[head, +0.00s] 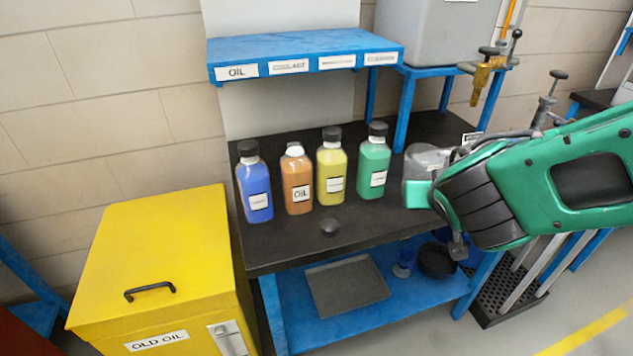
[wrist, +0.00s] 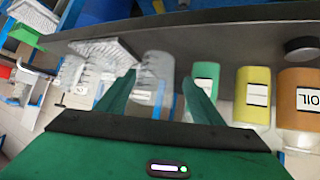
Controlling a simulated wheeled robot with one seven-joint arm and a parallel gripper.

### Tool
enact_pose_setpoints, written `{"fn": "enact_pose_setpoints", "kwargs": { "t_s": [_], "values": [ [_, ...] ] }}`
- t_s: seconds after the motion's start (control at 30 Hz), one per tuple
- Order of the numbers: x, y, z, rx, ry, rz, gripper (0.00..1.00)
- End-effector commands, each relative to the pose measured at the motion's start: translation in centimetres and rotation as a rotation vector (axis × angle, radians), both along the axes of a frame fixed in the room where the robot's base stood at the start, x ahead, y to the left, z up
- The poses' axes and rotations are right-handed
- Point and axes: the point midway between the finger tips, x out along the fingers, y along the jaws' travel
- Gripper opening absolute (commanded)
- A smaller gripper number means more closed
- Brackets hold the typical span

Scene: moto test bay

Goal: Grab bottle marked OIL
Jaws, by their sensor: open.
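The bottle marked OIL (head: 297,180) is orange with a white label and a pale top, unlike the black caps beside it. It stands upright on the dark bench between the blue bottle (head: 254,182) and the yellow bottle (head: 331,168). In the wrist view the OIL bottle (wrist: 300,98) is at the right edge, partly cut off. My gripper (wrist: 162,85) is open and empty, with a clear jug (wrist: 152,72) beyond its fingers. In the head view my gripper (head: 418,194) is at the bench's right, past the green bottle (head: 374,163) and away from the OIL bottle.
A loose black cap (head: 330,227) lies on the bench (head: 290,245) in front of the bottles. A blue shelf (head: 300,45) with labels, one reading OIL, overhangs behind them. A yellow OLD OIL bin (head: 150,260) stands at left. Clear jugs (head: 427,158) are near my gripper.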

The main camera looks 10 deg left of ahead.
Motion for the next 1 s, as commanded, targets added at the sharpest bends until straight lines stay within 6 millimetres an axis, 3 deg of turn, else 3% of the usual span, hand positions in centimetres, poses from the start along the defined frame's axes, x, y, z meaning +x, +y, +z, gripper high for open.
{"fn": "enact_pose_setpoints", "kwargs": {
  "t_s": [0.03,0.2,0.3,0.4,0.57,0.8,1.0],
  "values": [
    [-0.6,3.8,-0.1,0.011,-0.037,0.075,0.61],
    [-3.7,14.3,0.5,0.086,-0.153,0.288,0.61],
    [-5.9,18.6,0.7,0.127,-0.196,0.382,0.61],
    [-7.6,21.4,1.0,0.156,-0.221,0.445,0.61],
    [-8.1,23.3,0.8,0.176,-0.235,0.481,0.61],
    [-5.4,25.0,-0.4,0.177,-0.236,0.479,0.61],
    [-4.2,25.7,-0.9,0.176,-0.237,0.479,0.61]
  ]
}}
